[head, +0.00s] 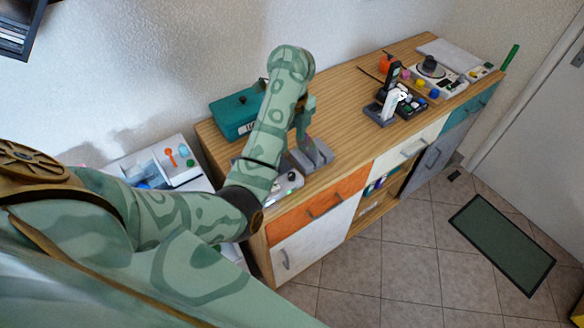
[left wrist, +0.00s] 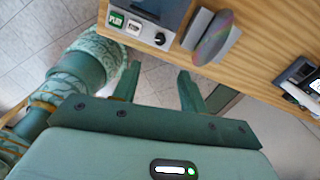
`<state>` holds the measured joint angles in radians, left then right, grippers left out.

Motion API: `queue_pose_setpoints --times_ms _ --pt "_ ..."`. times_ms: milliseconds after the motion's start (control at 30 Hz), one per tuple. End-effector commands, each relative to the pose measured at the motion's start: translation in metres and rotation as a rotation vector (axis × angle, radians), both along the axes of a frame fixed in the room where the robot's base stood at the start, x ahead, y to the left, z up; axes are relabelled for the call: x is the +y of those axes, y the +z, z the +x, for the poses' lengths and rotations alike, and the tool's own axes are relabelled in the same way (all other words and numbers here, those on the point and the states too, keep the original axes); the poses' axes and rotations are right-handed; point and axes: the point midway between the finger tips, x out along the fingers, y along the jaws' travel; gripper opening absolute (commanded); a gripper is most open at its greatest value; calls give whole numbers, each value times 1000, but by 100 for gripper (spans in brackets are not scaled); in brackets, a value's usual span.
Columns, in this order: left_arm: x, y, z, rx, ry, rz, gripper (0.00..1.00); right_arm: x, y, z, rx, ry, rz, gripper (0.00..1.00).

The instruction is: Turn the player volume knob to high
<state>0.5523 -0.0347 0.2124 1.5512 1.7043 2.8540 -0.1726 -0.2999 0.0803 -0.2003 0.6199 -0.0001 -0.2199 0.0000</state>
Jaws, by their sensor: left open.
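The player (left wrist: 150,15) is a grey box at the front edge of the wooden cabinet top, with a green PLAY button, a pale button and a black volume knob (left wrist: 158,39) on its front. The knob has a small light mark; its setting is too small to read. In the head view my left arm covers much of the player (head: 288,186). My left gripper (left wrist: 160,84) is open and empty, its fingers apart from the knob and off the cabinet's front edge. In the head view the left gripper (head: 303,118) is partly hidden by its arm. My right gripper is in neither view.
A disc (left wrist: 212,38) stands in a grey holder beside the player. A teal box (head: 236,114) is at the back left of the cabinet top. A black and white device (head: 388,98) stands farther right, with bare wood (head: 335,105) between. A white tray (head: 160,165) is left.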

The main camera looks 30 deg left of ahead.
Motion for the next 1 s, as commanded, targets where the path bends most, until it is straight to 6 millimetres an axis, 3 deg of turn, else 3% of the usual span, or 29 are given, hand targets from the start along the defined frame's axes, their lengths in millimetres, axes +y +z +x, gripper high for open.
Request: queue_pose_setpoints --times_ms 33,200,500,700,1000 --pt "1 -21 0 5 -2 2 43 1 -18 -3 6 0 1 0" --pt "0 -66 -1 7 -2 2 43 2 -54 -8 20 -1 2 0" --pt "0 -127 -1 4 -2 3 43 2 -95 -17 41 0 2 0" --pt "1 -141 -1 2 -2 5 43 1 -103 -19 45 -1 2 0" --pt "0 -141 -1 1 -1 4 43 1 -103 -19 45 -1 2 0"
